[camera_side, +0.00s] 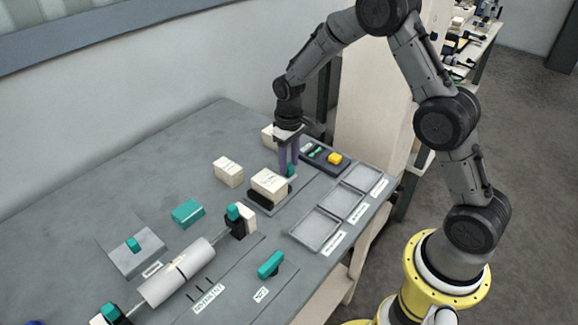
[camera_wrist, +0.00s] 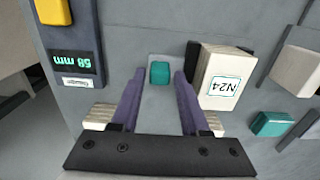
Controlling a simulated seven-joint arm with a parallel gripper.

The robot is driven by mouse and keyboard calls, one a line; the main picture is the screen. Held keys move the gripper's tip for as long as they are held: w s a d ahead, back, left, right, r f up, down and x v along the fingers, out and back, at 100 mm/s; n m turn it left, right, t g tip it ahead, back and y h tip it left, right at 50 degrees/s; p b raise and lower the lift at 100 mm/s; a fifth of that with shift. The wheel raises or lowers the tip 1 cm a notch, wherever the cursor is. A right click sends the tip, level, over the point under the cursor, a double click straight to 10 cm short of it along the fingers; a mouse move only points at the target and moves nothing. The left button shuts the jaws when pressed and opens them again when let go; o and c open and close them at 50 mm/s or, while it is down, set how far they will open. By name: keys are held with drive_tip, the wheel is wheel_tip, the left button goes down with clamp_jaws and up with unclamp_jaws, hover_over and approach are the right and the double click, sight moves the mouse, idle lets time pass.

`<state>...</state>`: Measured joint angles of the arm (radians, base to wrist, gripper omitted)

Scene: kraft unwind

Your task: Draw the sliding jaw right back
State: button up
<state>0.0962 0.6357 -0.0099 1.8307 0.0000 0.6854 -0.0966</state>
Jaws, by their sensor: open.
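My gripper (camera_side: 288,172) points down over the far part of the bench. Its two purple fingers are apart, and in the wrist view my gripper (camera_wrist: 160,76) has its tips on either side of a small teal knob (camera_wrist: 160,71). The knob (camera_side: 291,170) also shows in the side view, partly behind the fingers. It appears to belong to the sliding jaw, whose body is hard to make out. I cannot tell whether the fingers touch it. A cream block labelled N24 (camera_wrist: 223,79) sits beside the knob, against a dark part (camera_side: 260,196).
Shallow grey trays (camera_side: 316,229) line the bench edge. Other cream blocks (camera_side: 228,171), a teal block (camera_side: 188,212) and a white roll (camera_side: 177,271) lie on the bench.

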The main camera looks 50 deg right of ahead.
drive_tip(key=shift+f, duration=0.95)
clamp_jaws()
idle(0.8)
